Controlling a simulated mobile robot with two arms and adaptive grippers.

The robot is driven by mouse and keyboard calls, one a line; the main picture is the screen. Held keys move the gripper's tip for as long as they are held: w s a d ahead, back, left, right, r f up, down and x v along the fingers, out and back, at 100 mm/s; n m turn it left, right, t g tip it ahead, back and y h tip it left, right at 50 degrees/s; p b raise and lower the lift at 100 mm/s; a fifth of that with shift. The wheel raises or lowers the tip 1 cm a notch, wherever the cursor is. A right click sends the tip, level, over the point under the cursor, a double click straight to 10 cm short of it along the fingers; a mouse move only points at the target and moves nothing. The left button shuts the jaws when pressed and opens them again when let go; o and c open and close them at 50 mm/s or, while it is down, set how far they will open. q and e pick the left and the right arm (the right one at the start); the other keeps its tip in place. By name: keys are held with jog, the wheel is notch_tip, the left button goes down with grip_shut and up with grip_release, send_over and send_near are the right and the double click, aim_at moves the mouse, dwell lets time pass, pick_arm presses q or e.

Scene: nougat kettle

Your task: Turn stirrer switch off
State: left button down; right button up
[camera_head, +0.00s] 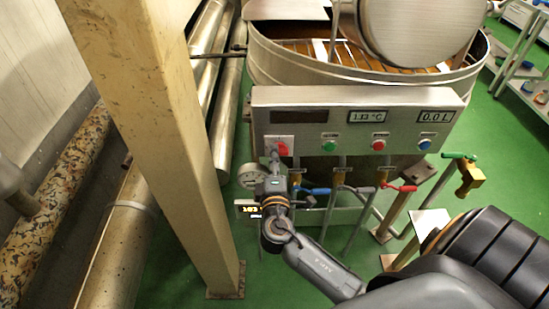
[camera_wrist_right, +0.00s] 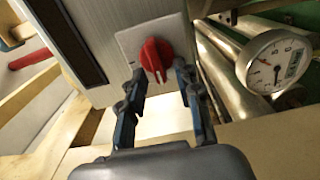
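The stirrer switch is a red rotary knob (camera_head: 282,148) on a pale square plate at the left end of the kettle's control panel (camera_head: 350,95). In the right wrist view the red knob (camera_wrist_right: 153,55) shows clearly, its grip ridge a little tilted. My right gripper (camera_head: 274,160) is just below the knob in the head view. In the wrist view its two fingers (camera_wrist_right: 159,78) are apart and empty, with the tips close to the knob's lower side. I cannot tell whether a fingertip touches it. My left gripper is not in view.
Green, red and blue buttons (camera_head: 424,144) sit right of the switch. A round gauge (camera_head: 252,175) hangs beside my right gripper. Valves with blue and red handles (camera_head: 400,188) are below the panel. A beige post (camera_head: 165,120) stands at the left, and the kettle (camera_head: 270,60) behind.

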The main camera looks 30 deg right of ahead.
jog(key=v, duration=1.2)
jog(key=shift+f, duration=0.1)
jog(key=s+a+f+g+y, duration=0.1)
jog(key=s+f+g+y, duration=0.25)
jog(key=f, duration=1.25)
jog(key=s+a+f+g+y, duration=0.1)
jog(key=s+f+g+y, duration=0.2)
jog(key=f, duration=1.2)
jog(key=s+f+m+g+y, duration=0.1)
jog(key=s+f+m+g, duration=0.3)
jog(key=s+f, duration=0.6)
jog(key=s+d+f+m+g+y, duration=0.1)
jog(key=s+f+m+g, duration=0.3)
jog(key=s+f, duration=0.7)
jog(key=s+m, duration=0.1)
jog(key=s, duration=0.5)
jog(key=shift+y, duration=0.35)
jog(key=shift+f, duration=0.1)
